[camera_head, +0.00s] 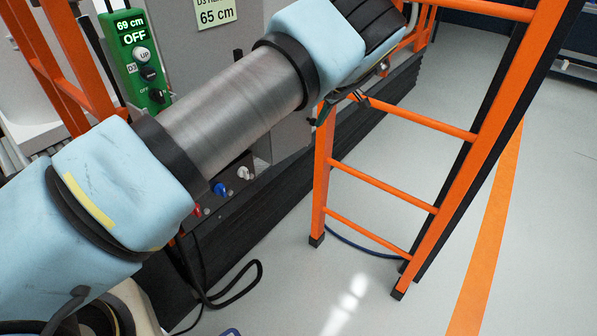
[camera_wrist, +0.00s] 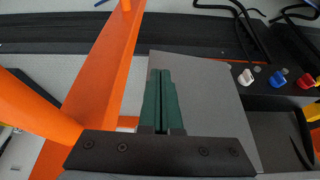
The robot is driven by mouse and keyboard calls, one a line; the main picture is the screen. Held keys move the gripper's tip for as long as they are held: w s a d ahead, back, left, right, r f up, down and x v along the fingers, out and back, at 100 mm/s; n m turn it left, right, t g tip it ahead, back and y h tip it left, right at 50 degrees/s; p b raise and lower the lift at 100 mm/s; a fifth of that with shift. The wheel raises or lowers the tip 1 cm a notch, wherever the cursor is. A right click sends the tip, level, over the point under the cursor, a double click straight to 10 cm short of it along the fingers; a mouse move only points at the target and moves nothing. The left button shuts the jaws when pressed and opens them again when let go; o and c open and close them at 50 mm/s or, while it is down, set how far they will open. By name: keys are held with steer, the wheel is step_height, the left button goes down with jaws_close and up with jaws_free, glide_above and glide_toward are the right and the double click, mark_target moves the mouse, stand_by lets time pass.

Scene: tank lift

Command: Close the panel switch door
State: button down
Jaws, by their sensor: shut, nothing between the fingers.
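In the wrist view a flat grey plate (camera_wrist: 212,95), which looks like the panel switch door, lies behind my fingers. Its right edge borders a dark recessed panel (camera_wrist: 275,135), so the door appears to stand open. My gripper (camera_wrist: 160,75) has its two green fingers together and empty, in front of the plate's left part. I cannot tell whether they touch it. In the head view my gripper (camera_head: 357,98) shows only in part at the end of my arm, near the orange ladder.
White, blue and red connectors show below the grey cabinet (camera_head: 292,135), with a black cable looping on the floor. An orange ladder (camera_head: 440,150) stands right of my gripper. A green control box (camera_head: 135,55) reads 69 cm and OFF. Floor beyond the ladder is clear.

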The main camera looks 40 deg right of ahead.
steer(key=shift+w+d+b, duration=0.15)
steer(key=shift+w+b, duration=0.35)
steer(key=shift+w, duration=0.6)
